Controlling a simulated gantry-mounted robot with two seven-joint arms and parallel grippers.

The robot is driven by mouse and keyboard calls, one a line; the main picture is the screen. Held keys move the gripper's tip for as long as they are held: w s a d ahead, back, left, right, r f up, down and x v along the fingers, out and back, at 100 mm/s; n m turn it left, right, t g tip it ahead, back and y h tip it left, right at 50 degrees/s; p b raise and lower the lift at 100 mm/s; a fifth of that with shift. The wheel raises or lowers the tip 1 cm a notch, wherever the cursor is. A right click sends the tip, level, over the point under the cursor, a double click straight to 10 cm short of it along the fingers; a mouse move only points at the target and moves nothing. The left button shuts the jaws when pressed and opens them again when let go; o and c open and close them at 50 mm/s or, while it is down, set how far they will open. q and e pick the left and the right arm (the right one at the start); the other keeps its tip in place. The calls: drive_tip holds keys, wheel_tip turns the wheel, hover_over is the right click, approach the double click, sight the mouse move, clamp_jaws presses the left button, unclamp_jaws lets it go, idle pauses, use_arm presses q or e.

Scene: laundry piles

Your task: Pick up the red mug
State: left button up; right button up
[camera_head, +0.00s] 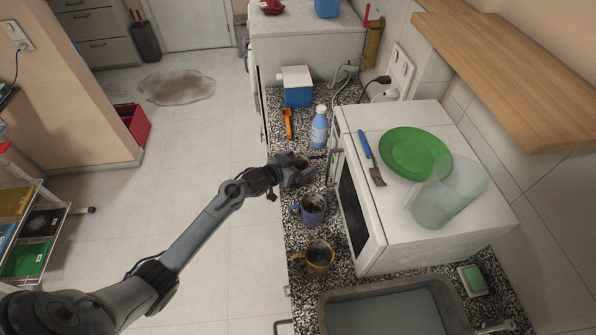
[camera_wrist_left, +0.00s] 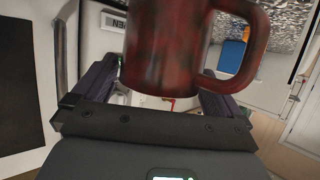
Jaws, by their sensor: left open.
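The red mug (camera_wrist_left: 165,48) fills the upper middle of the left wrist view, dark red and mottled, with its handle (camera_wrist_left: 250,50) to the right. My left gripper (camera_wrist_left: 160,90) is open, with one dark finger on each side of the mug's lower part in that view; I cannot tell whether they touch it. In the head view, my left gripper (camera_head: 298,168) is over the speckled counter, left of the white oven, and hides most or all of the red mug. My right gripper is not in view.
A blue-purple mug (camera_head: 312,208) and a yellow-brown mug (camera_head: 318,256) stand nearer on the counter. Beyond the gripper are a blue bottle (camera_head: 319,128) and an orange-handled tool (camera_head: 287,123). The white oven (camera_head: 375,236) closes off the right side. A sink (camera_head: 385,308) lies nearest.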

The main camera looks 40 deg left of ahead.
use_arm(q)
drive_tip(key=shift+w, duration=0.2)
drive_tip(key=shift+f, duration=0.1)
drive_tip(key=c, duration=0.8)
drive_tip(key=shift+c, duration=1.1)
